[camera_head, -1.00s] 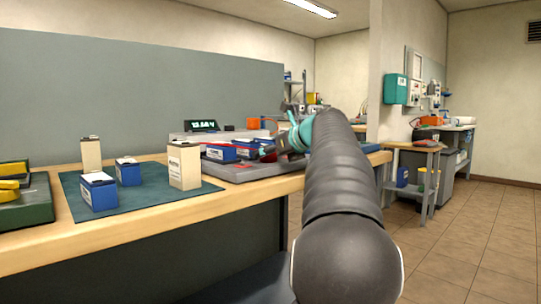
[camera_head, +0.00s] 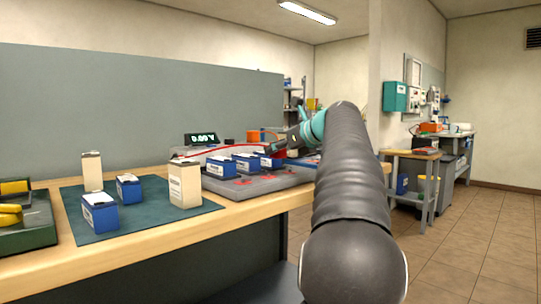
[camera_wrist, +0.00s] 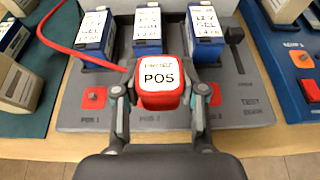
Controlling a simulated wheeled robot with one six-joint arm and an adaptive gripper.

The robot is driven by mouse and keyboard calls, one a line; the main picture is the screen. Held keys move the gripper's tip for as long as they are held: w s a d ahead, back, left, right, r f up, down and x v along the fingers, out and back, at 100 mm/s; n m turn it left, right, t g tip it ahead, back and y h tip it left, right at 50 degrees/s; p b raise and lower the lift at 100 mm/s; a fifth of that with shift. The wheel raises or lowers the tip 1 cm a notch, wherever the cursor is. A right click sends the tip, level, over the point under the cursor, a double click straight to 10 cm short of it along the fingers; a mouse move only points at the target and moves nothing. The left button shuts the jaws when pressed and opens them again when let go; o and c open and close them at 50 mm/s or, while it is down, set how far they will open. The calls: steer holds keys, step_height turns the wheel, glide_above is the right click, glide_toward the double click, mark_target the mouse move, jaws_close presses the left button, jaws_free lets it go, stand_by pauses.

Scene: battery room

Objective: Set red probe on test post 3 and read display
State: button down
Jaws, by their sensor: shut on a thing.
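The red probe (camera_wrist: 160,97), a block with a white "POS" label, is between the two fingers of my gripper (camera_wrist: 158,92), which is shut on it. In the wrist view it hides the middle post of the grey test board (camera_wrist: 140,119). Whether it touches the board I cannot tell. Red post 1 (camera_wrist: 94,97) shows to its left. Red post 3 (camera_wrist: 213,94) shows partly, just beyond the right finger. A red cable (camera_wrist: 62,48) runs off at upper left. The display (camera_head: 201,139) seems to show zeros in the head view.
Several blue batteries (camera_wrist: 147,32) stand in a row on the board behind the posts. In the head view, more batteries stand on a green mat (camera_head: 146,216) at left.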

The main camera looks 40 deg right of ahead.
steer(key=s+d+r+p, duration=0.4)
steer(key=s+d+r, duration=0.1)
steer(key=d, duration=0.1)
steer(key=p+x, duration=0.1)
steer(key=x, duration=0.1)
steer(key=d+p+x, duration=0.1)
steer(key=p+x, duration=0.1)
steer(key=x, duration=0.1)
steer(key=p+x, duration=0.1)
steer(key=x, duration=0.2)
steer(key=shift+d+p, duration=0.25)
steer(key=shift+p, duration=0.15)
steer(key=shift+w+f, duration=0.2)
steer(key=shift+f, duration=0.25)
steer(key=shift+f+b, duration=2.45)
steer(key=shift+f, duration=0.3)
steer(key=shift+r+p, duration=0.1)
steer(key=shift+p, duration=0.8)
steer(key=shift+f+b, duration=0.35)
steer(key=shift+f, duration=0.35)
steer(key=c, duration=0.9)
jaws_free()
steer(key=shift+c, duration=0.2)
